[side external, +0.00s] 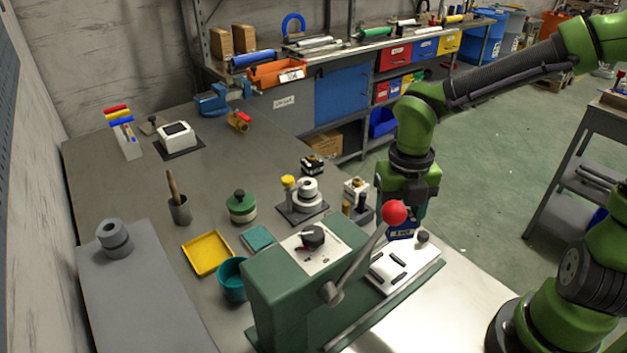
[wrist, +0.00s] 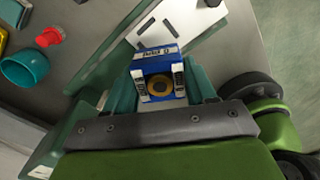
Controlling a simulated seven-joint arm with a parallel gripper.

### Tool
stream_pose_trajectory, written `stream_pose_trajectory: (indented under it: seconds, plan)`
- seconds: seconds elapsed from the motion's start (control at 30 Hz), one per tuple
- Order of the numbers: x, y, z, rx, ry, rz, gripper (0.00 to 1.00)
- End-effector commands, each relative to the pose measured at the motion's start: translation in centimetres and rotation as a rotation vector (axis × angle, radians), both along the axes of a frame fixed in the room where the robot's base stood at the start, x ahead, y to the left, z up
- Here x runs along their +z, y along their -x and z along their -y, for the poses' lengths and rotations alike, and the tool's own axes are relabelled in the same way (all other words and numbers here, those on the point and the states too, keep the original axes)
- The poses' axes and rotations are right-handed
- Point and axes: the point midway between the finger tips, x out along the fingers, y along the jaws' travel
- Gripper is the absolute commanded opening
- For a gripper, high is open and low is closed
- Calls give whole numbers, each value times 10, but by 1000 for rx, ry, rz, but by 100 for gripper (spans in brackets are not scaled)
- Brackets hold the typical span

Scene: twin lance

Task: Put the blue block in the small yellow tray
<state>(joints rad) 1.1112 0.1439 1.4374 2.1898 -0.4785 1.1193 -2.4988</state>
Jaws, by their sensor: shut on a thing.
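A blue block (wrist: 157,58) with a white label is between the fingers of my gripper (wrist: 159,80) in the wrist view. The fingers are shut on its two sides. In the side external view my gripper (side external: 404,207) is right of the red lever ball, and part of the blue block (side external: 402,231) shows below it, near the white plate of the green machine. I cannot tell whether the block touches anything beneath. The small yellow tray (side external: 206,253) lies flat and empty on the grey table, far left of my gripper and beyond the green machine.
The green machine (side external: 281,291) with its red-ball lever (side external: 395,212) stands between my gripper and the tray. A teal cup (side external: 231,281) and a teal pad (side external: 258,239) are beside the tray. A green-lidded jar (side external: 241,207) and wooden-handled pot (side external: 179,209) stand behind it.

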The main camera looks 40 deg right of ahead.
Motion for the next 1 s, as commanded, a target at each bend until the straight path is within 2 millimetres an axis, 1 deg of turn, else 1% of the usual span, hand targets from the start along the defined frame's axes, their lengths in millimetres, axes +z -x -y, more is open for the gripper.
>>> stream_pose_trajectory:
  seconds: [0.03, 0.1, 0.57, 0.8, 0.9, 1.0]
  plan:
    - [2, -3, 3, -120, 0, 2, 10]
    - [6, -7, 7, -302, 3, 0, 10]
    - [30, -38, 37, -1504, 14, 0, 10]
    - [43, -56, 57, -2130, 21, 1, 10]
    - [49, -63, 65, -2357, 22, 2, 10]
    - [54, -70, 72, -2539, 22, 4, 10]
